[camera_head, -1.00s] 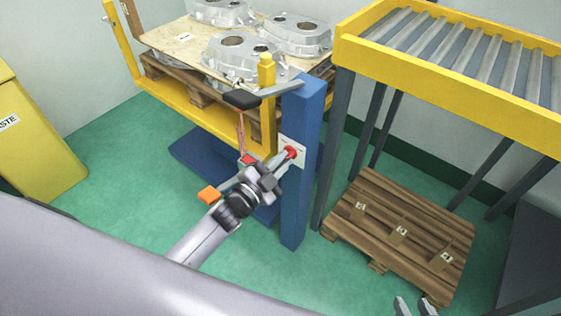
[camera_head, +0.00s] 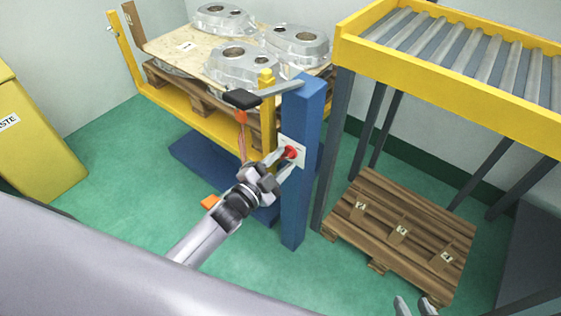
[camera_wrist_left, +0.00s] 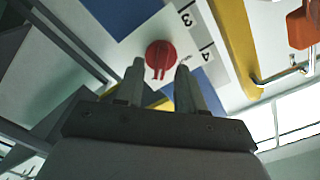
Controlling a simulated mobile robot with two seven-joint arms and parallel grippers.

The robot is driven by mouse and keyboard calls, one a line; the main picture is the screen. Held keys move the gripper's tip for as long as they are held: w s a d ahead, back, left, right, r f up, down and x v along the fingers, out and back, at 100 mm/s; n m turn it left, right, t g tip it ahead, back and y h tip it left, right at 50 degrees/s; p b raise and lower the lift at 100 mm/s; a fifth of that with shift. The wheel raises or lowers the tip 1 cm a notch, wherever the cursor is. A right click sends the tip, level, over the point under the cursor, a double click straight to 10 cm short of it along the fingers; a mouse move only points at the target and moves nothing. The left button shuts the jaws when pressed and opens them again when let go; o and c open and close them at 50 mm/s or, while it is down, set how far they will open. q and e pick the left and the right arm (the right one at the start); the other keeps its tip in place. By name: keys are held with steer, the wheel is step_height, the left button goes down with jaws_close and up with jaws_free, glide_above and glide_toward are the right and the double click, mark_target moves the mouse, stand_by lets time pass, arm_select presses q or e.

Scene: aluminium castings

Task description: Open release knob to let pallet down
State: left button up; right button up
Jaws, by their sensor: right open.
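The red release knob (camera_head: 291,152) sits on a white plate on the blue lift post (camera_head: 303,190). In the left wrist view the knob (camera_wrist_left: 160,54) lies just beyond the gap between my fingertips. My left gripper (camera_head: 282,162) is open in front of the knob, its fingers apart and empty; in the wrist view the fingers (camera_wrist_left: 160,76) show clear of the knob. The wooden pallet (camera_head: 185,88) stands on the yellow lift carriage (camera_head: 205,124), above the floor, and carries several castings (camera_head: 243,62). My right gripper (camera_head: 413,306) is open at the bottom edge, partly cut off.
A black-ended lever (camera_head: 242,99) sticks out at the top of the post. A yellow roller conveyor (camera_head: 430,69) stands to the right, with an empty wooden pallet (camera_head: 385,245) on the floor below it. A yellow waste bin (camera_head: 40,150) is at far left. Green floor lies free between.

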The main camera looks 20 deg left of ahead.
arm_select(q)
steer(key=p+v, duration=0.1)
steer(key=v, duration=0.6)
steer(key=shift+s, duration=0.1)
stand_by(0.5)
steer(key=s+f+n+g+y, duration=0.4)
steer(key=s+n+g, duration=0.3)
steer(key=s+n, duration=0.65)
steer(key=s+a+r+m+p, duration=0.2)
steer(key=s+r+p, duration=0.1)
steer(key=r+p, duration=1)
steer(key=p, duration=0.3)
steer(key=shift+s+m, duration=0.2)
steer(key=shift+m, duration=0.15)
steer(key=shift+t, duration=0.3)
stand_by(0.8)
